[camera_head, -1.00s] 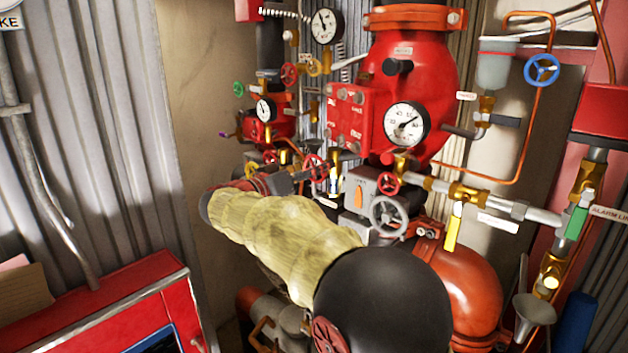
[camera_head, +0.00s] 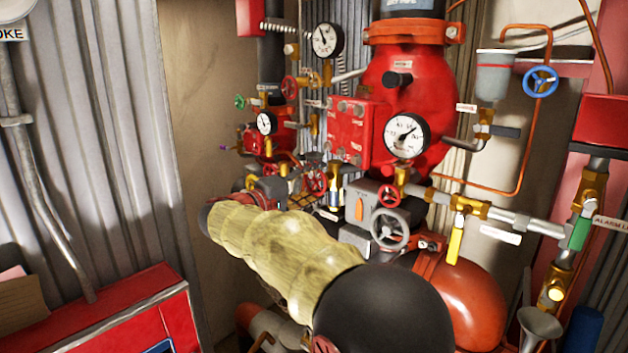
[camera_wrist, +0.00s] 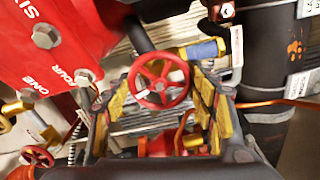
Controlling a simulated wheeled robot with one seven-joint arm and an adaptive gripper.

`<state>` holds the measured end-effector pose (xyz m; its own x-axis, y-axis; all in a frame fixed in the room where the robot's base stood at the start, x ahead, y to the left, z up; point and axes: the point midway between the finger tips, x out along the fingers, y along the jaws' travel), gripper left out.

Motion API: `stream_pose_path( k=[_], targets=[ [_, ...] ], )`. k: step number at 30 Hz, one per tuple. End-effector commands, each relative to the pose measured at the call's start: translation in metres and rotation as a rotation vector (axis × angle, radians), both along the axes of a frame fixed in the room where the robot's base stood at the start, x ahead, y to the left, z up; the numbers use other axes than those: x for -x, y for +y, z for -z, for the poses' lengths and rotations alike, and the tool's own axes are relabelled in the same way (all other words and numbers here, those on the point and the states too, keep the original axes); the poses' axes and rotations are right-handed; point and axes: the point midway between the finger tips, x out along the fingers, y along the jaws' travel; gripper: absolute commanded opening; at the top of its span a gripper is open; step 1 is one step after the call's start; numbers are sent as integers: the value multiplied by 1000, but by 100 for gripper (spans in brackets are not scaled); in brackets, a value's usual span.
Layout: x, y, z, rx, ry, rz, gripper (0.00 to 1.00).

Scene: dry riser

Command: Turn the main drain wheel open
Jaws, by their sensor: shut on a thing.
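A red spoked handwheel (camera_wrist: 160,83) sits between the two fingers of my gripper (camera_wrist: 163,98) in the wrist view. The yellow-padded fingers are shut on it, one at each side of the rim. In the head view my yellow-sleeved arm reaches left and inward. My gripper (camera_head: 296,190) there lies just past the sleeve's far end, partly hidden, beside a small red handwheel (camera_head: 315,181) that seems to be the same one. I cannot read a label naming it as the main drain wheel.
A big red valve body with a gauge (camera_head: 407,135) stands right of the gripper. A grey handwheel (camera_head: 389,228), a smaller red one (camera_head: 389,195) and a yellow lever (camera_head: 455,243) are close by. A red cabinet (camera_head: 110,317) stands at lower left. Pipes crowd the space.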

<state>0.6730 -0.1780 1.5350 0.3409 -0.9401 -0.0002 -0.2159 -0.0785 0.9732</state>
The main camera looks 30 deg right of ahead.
Motion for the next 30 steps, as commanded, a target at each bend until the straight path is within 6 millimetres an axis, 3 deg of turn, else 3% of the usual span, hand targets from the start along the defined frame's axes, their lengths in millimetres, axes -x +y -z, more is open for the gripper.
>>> stream_pose_path(
  k=[30],
  targets=[
    [0,0,-2,332,910,-3,31]
  ],
)
